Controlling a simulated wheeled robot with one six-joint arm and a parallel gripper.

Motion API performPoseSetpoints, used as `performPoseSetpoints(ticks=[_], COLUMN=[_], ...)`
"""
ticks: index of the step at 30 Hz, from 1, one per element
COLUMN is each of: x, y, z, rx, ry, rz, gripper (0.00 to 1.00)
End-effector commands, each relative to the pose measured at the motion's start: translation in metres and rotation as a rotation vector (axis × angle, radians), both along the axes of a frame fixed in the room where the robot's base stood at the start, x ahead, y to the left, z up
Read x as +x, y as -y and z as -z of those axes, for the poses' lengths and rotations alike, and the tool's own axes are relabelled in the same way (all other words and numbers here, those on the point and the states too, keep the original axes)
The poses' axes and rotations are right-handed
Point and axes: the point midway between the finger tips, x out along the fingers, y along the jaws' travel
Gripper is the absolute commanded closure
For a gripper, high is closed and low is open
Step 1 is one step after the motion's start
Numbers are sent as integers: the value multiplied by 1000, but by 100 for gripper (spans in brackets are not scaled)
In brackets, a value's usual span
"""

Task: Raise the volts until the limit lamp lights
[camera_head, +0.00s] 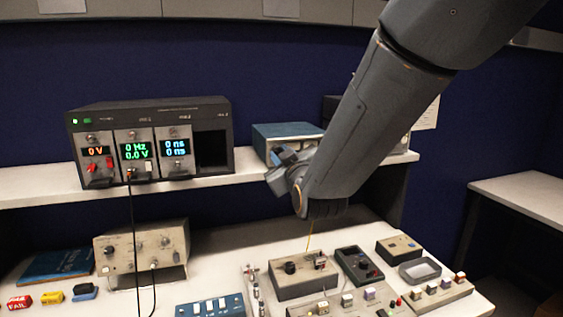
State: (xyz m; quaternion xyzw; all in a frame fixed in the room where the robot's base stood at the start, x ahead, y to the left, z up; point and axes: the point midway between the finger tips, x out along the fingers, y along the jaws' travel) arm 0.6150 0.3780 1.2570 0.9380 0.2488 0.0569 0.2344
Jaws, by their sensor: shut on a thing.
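My gripper (284,157) is at the front of a blue-topped instrument (287,131) on the shelf. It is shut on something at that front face. The thing held is hidden by the gripper, probably a knob. The arm and gripper cover most of that face, so I see no volts reading and no limit lamp there. A dark rack unit (152,108) stands on the shelf to the left. Its red display (96,151) reads 0 V. Its green display (134,151) reads 0 Hz and 0.0 V.
A beige instrument (141,252) stands on the bench at left, with a dark cable (134,225) hanging from the rack past it. A side table (522,196) is at right.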

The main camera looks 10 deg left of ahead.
Motion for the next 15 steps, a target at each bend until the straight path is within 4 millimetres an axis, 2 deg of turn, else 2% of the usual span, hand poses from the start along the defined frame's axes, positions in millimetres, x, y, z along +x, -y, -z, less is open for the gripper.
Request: performPoseSetpoints(ticks=[15], x=[-1], y=[-1], z=[3], rx=[322], ry=[-200], rz=[-2], gripper=[100])
